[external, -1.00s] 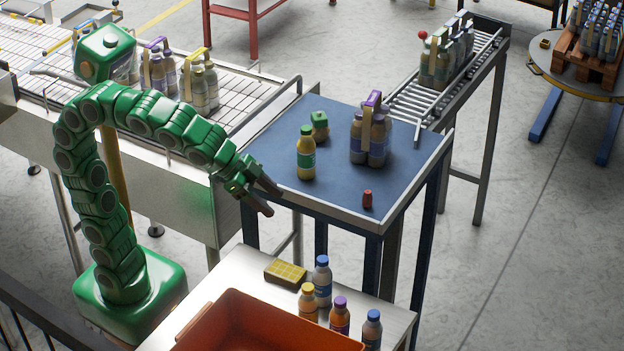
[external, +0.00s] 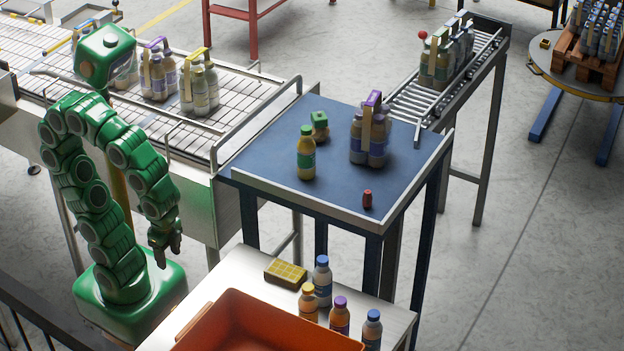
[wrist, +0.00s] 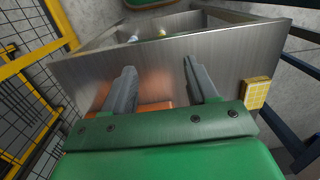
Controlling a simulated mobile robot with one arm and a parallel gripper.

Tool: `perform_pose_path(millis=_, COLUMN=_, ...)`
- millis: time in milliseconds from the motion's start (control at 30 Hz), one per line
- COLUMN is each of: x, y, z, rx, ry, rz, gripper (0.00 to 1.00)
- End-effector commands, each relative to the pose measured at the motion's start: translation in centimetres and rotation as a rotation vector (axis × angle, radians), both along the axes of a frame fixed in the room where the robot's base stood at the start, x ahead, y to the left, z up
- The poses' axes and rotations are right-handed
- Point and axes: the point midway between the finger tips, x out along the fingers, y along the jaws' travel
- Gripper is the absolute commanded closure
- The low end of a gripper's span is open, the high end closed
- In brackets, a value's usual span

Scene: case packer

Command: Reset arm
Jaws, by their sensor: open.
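My gripper (external: 166,252) hangs low at the left in the external view, pointing down beside my green base and left of the steel table. In the wrist view my gripper (wrist: 157,85) has its two grey fingers spread apart with nothing between them. A metal surface fills most of the view beyond the fingers. The gripper is clear of the blue-topped table (external: 255,160) and holds nothing.
The blue-topped table holds a yellow bottle (external: 306,155), a green-topped item (external: 320,125), a bottle pack (external: 369,135) and a red piece (external: 367,199). The steel table has an orange bin (external: 250,325), a yellow block (external: 286,272) and several bottles. A conveyor (external: 235,110) runs behind.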

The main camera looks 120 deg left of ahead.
Motion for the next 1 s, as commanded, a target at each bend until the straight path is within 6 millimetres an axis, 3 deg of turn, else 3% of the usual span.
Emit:
perform_pose_path(millis=33, x=-1.5, y=-0.3, z=-0.7, rx=-0.009, ry=0.037, rz=-0.003, gripper=0.42)
perform_pose_path(millis=133, x=-3.0, y=-0.7, z=-1.5, rx=-0.019, ry=0.078, rz=-0.006, gripper=0.42)
perform_pose_path(millis=1000, x=-3.0, y=-0.7, z=-1.5, rx=-0.019, ry=0.078, rz=-0.006, gripper=0.42)
